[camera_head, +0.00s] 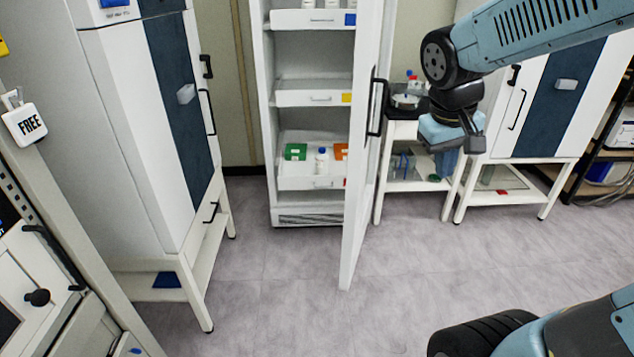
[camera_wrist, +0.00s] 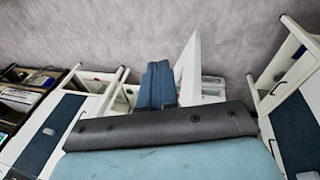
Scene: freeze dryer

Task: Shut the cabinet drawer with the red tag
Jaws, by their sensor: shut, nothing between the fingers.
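The white cabinet (camera_head: 268,120) stands at the centre of the head view with its door (camera_head: 362,200) swung open toward me. Its lowest drawer (camera_head: 308,184) has a red tag (camera_head: 346,182) at the right end of its front, partly hidden by the door edge. This drawer looks pulled out, and a green box (camera_head: 295,151), a white bottle with a blue cap (camera_head: 322,160) and an orange box (camera_head: 341,151) show in it. My gripper (camera_head: 447,162) is to the right of the door, apart from the drawer. Its blue fingers (camera_wrist: 158,85) are shut and empty.
Drawers with a yellow tag (camera_head: 347,97) and a blue tag (camera_head: 350,19) are above. A tall white unit (camera_head: 130,130) stands left, a small table (camera_head: 402,131) right of the door, another white unit (camera_head: 515,130) farther right. The floor (camera_head: 290,290) in front is clear.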

